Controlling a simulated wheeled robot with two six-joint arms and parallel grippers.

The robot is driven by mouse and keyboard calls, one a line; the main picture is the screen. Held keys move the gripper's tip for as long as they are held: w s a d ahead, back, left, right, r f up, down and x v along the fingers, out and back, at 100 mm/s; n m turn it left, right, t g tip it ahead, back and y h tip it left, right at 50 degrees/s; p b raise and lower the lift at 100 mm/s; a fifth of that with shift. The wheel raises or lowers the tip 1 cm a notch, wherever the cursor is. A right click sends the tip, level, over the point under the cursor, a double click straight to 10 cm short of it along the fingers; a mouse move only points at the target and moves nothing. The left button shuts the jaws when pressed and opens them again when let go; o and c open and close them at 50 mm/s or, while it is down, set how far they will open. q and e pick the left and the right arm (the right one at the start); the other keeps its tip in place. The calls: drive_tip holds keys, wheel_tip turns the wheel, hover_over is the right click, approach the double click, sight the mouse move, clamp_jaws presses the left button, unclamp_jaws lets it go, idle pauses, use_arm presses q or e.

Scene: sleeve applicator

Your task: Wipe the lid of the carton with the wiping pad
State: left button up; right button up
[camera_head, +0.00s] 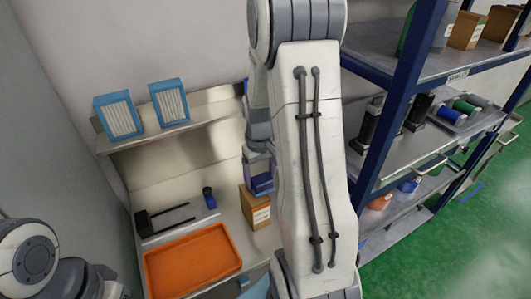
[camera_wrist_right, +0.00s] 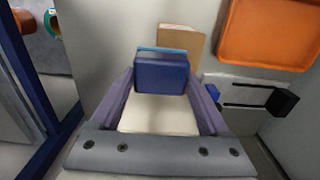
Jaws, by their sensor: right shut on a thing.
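The brown carton (camera_head: 258,213) stands on the bench right of the orange tray, partly hidden by my right arm. It also shows in the wrist view (camera_wrist_right: 189,39), behind the pad. The dark blue wiping pad (camera_wrist_right: 161,76) has a lighter blue edge on its far side. My right gripper (camera_wrist_right: 161,88) is shut on the pad between its two purple fingers. In the head view the blue pad (camera_head: 262,183) is at the carton's top; I cannot tell whether it touches the lid. Part of my left arm shows at the lower left; its gripper is out of view.
An orange tray (camera_head: 192,262) lies on the bench. Two blue-framed panels (camera_head: 169,101) stand on the shelf above. A blue rack (camera_head: 392,110) with stocked shelves stands close at the right.

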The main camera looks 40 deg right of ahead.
wheel_tip(320, 180, up, 2)
drive_tip(key=shift+w+a+r+p, duration=0.1)
drive_tip(key=shift+w+r+p, duration=0.05)
drive_tip(key=shift+r+p, duration=0.15)
drive_tip(key=shift+a+r+p, duration=0.1)
drive_tip(key=shift+r+p, duration=0.15)
drive_tip(key=shift+p, duration=0.15)
drive_tip(key=shift+r+p, duration=0.7)
drive_tip(key=shift+r, duration=0.05)
wheel_tip(320, 180, up, 4)
drive_tip(key=p, duration=0.3)
drive_tip(key=shift+f, duration=0.25)
drive_tip(key=shift+f, duration=0.1)
